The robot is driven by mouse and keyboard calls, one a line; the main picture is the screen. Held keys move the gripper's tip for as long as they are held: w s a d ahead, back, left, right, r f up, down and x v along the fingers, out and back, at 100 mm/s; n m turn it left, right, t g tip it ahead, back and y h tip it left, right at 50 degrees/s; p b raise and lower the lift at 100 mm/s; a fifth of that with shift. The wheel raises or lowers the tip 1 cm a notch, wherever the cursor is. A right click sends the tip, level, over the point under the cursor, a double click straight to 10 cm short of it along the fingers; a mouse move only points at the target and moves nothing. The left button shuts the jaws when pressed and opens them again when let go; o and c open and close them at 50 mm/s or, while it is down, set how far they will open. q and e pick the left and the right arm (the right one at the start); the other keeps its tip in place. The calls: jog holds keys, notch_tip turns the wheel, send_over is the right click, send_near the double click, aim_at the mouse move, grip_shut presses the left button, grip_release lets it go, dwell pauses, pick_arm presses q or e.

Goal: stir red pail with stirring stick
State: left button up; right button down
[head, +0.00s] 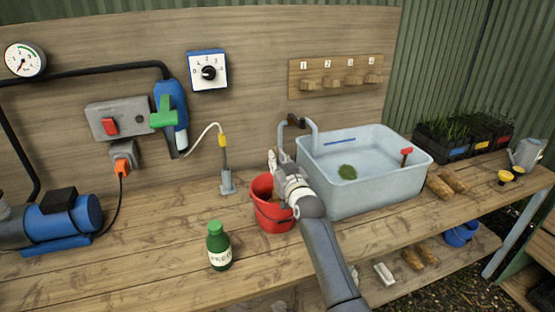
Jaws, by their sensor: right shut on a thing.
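The red pail (266,219) stands upright on the wooden bench, in front of the pale blue basin's left end. My right gripper (275,164) is above the pail's right rim, its fingers pointing up and away. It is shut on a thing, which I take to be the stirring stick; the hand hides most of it. My wrist and forearm cover the right side of the pail, and its inside shows only in part. My left gripper is not in view.
A green bottle (219,247) stands to the left of the pail. The pale blue basin (385,190) with a tap is close on the right. A blue pump (70,215) stands at the left. The bench between the pump and the bottle is clear.

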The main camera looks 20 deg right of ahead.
jog(key=shift+f+b, duration=1)
jog(key=shift+f, duration=0.8)
